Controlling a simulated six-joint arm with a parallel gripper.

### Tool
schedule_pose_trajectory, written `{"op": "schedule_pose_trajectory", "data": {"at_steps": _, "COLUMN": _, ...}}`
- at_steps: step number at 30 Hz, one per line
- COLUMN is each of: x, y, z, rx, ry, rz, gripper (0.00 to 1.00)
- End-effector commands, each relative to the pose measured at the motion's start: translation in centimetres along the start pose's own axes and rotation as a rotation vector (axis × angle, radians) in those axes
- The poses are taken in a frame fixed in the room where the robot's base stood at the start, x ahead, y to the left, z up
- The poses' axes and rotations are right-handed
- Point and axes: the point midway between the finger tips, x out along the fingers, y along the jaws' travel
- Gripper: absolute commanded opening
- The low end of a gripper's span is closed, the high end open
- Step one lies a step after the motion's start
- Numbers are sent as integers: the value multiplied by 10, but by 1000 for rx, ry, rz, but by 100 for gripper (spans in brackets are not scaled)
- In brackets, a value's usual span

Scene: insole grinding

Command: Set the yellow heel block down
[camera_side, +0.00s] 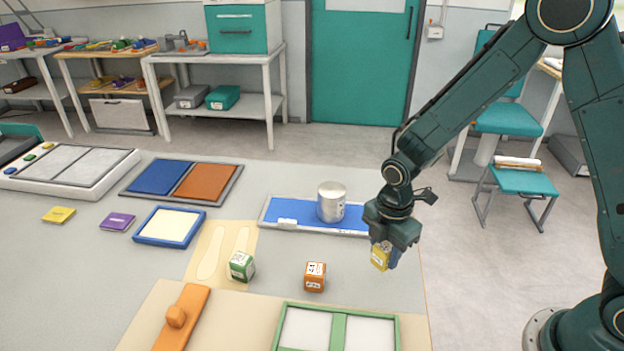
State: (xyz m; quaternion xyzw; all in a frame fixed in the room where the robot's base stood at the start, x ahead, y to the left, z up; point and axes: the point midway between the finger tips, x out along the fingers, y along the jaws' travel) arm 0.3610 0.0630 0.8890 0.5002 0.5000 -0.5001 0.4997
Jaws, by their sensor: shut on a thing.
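The yellow heel block (379,258) is a small yellow block with a pale label, at the right part of the table. My gripper (388,247) is shut on it from above, and the fingers cover part of its right side. The block appears a little above the grey table top (350,262), though the exact gap is hard to tell. A green block (241,266) and an orange block (315,276), both with white labels, stand on the table to its left.
A metal can (331,202) stands on a blue tray (290,211) behind the blocks. A green-framed tray (338,318) lies in front. An orange handled tool (180,319) and a blue-framed pad (168,226) lie to the left. The table's right edge is close to my gripper.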

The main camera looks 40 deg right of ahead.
Motion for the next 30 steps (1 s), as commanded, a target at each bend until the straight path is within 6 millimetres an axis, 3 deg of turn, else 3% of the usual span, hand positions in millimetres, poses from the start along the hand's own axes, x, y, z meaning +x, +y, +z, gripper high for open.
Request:
{"op": "schedule_pose_trajectory", "data": {"at_steps": 11, "x": 9, "y": 0, "z": 0, "rx": 0, "ry": 0, "rz": -1, "gripper": 12}}
{"op": "schedule_pose_trajectory", "data": {"at_steps": 23, "x": 42, "y": 0, "z": 0, "rx": 0, "ry": 0, "rz": -2, "gripper": 12}}
{"op": "schedule_pose_trajectory", "data": {"at_steps": 30, "x": 45, "y": 0, "z": 0, "rx": 0, "ry": 0, "rz": 0, "gripper": 12}}
